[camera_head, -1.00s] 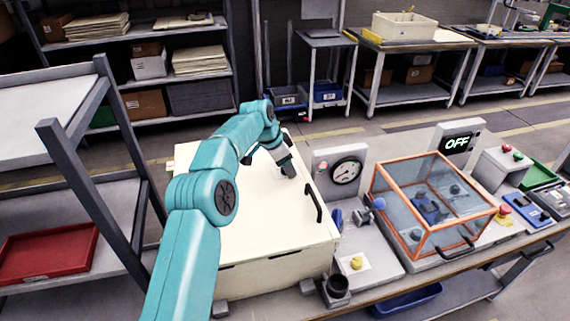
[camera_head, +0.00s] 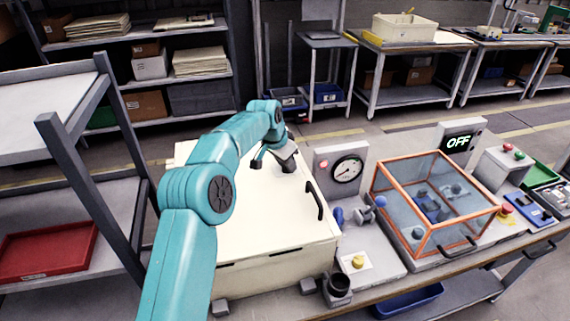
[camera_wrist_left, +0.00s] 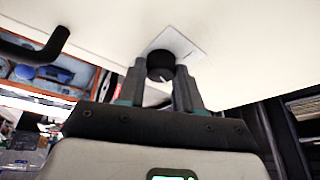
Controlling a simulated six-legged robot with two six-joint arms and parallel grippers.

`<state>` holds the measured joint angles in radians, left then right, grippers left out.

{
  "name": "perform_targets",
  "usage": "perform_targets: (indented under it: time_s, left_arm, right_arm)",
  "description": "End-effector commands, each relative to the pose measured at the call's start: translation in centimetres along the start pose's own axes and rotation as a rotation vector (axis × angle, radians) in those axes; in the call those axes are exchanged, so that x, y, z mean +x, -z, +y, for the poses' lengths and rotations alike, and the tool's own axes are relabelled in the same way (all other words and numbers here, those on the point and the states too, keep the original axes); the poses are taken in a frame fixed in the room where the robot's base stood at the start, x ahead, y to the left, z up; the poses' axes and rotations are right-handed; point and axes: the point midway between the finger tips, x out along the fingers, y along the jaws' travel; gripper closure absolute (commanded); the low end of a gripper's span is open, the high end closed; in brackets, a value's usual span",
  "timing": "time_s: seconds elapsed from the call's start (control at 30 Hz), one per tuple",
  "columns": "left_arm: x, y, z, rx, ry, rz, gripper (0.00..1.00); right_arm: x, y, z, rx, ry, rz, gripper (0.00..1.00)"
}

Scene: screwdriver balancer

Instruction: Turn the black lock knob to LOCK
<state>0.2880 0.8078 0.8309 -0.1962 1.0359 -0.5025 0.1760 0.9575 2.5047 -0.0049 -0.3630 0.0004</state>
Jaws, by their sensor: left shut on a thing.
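The black lock knob (camera_wrist_left: 160,65) sits on a white label plate (camera_wrist_left: 180,45) on the cream lid, as my left wrist view shows. A pale pointer line shows on the knob's face. My left gripper (camera_wrist_left: 160,80) has one finger on each side of the knob and is shut on it. In the head view my left gripper (camera_head: 288,165) is down at the lid of the cream cabinet (camera_head: 260,215), and it hides the knob. I cannot read any lettering on the plate. My right gripper is not in view.
A black handle (camera_head: 314,201) stands up from the lid's right side. A grey shelf rack (camera_head: 75,180) is close on the left.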

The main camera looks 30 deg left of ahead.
Motion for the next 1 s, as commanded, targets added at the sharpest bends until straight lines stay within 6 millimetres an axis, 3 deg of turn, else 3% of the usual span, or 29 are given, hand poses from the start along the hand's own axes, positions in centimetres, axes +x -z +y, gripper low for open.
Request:
perform_targets:
  time_s: [0.57, 1.0]
  left_arm:
    - [0.3, 0.1, 0.5, -0.5, 0.208, -0.031, 0.96]
    - [0.1, 0.4, 0.6, -0.875, 0.365, -0.053, 0.96]
  right_arm:
    - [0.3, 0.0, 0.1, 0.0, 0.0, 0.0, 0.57]
    - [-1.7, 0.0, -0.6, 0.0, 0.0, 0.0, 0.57]
